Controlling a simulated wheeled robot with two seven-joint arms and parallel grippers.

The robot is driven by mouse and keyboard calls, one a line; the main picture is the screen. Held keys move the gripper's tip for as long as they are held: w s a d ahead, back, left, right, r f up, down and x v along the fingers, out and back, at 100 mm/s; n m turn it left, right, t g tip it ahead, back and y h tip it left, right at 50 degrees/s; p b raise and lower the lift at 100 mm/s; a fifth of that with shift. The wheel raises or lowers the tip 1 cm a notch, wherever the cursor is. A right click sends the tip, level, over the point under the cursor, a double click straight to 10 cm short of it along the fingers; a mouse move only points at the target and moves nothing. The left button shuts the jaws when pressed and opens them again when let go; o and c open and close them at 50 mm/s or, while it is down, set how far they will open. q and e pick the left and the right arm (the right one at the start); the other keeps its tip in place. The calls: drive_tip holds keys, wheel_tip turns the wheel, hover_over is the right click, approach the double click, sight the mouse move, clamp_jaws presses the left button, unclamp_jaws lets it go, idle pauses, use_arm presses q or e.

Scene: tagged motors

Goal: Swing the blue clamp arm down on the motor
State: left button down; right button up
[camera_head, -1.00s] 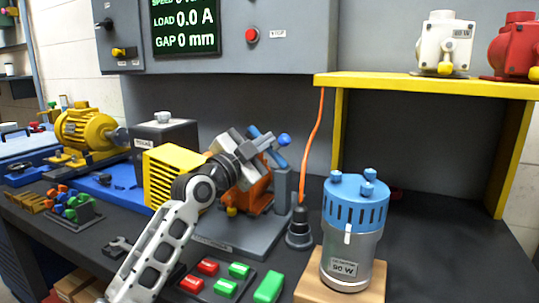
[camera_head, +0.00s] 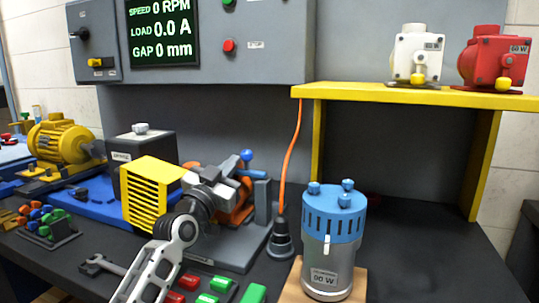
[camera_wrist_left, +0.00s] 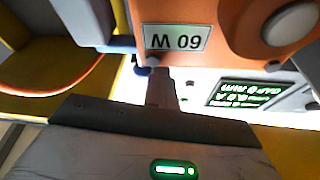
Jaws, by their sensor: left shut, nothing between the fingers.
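The orange motor (camera_head: 240,205) sits in a grey stand behind my left gripper and is partly hidden by it. In the left wrist view the motor (camera_wrist_left: 225,15) shows close up with an upside-down 60 W label. The blue clamp arm (camera_head: 247,173), with a round blue knob, is at the top of the motor beside the grey post (camera_head: 262,200). A blue piece (camera_wrist_left: 120,44), perhaps the clamp arm, shows beside the motor in the wrist view. My left gripper (camera_head: 230,175) is shut and empty, close to the clamp arm; contact cannot be told. My right gripper is out of view.
A blue-topped 90 W motor (camera_head: 334,235) stands on a wooden block at right. A black cone-shaped plug (camera_head: 280,240) with an orange cable is between. A yellow slatted box (camera_head: 152,190) is left of the gripper. The yellow shelf (camera_head: 400,95) holds white and red motors.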

use_arm(q)
drive_tip(key=shift+s+d+r, duration=0.1)
drive_tip(key=shift+d+r, duration=0.15)
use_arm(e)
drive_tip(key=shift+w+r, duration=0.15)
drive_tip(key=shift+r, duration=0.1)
use_arm(q)
drive_tip(key=shift+r, duration=0.1)
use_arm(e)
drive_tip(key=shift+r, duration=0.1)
use_arm(q)
drive_tip(key=shift+r+p, duration=0.3)
drive_tip(key=shift+p, duration=0.1)
drive_tip(key=s+r+p, duration=0.2)
drive_tip(key=shift+s+a+p, duration=0.1)
drive_tip(key=shift+a+p, duration=0.2)
drive_tip(key=shift+p, duration=0.1)
drive_tip(key=v, duration=0.7)
drive_tip(key=shift+s+f, duration=0.2)
drive_tip(key=shift+s, duration=0.05)
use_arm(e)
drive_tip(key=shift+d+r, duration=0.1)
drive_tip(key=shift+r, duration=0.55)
